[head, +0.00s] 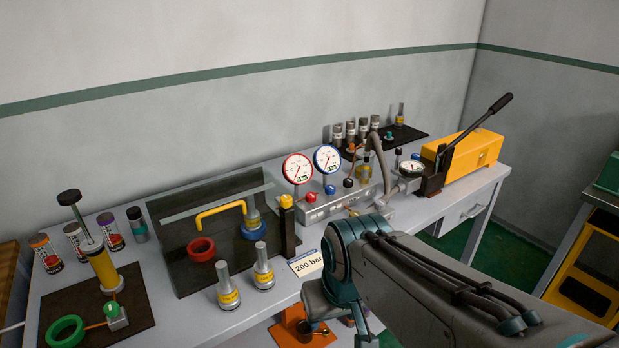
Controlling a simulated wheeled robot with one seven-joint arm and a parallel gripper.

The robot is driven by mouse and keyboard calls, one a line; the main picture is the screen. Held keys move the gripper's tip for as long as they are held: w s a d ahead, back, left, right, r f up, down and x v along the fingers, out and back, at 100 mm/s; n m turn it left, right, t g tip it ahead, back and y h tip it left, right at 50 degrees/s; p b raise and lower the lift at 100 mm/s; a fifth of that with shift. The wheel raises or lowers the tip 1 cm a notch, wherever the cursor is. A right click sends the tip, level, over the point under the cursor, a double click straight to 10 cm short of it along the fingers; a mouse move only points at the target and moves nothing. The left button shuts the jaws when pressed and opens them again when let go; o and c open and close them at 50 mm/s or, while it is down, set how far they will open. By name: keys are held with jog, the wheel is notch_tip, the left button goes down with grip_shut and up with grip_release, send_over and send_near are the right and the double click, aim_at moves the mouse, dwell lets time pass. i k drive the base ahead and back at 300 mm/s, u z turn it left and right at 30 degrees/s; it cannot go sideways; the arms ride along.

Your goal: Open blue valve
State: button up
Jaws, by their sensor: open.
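A small blue valve knob (330,189) sits on the grey manifold block (325,208) at the back middle of the bench. It stands between a red knob (310,197) and a black knob (348,183). A blue-rimmed gauge (327,158) rises behind it, and a red-rimmed gauge (298,168) is to its left. Nothing touches the blue knob. My arm crosses the lower right, in front of the manifold's right end. My gripper cannot be made out in this view.
A "200 bar" card (306,263) lies before the manifold. A yellow pump (461,155) with a black lever stands right. Two silver cylinders stand near the front edge.

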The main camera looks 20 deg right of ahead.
aim_at(330, 190)
jog(key=u, duration=0.25)
jog(key=k, duration=0.3)
jog(key=z, duration=0.95)
jog(key=i, duration=1.3)
jog(key=u, duration=0.55)
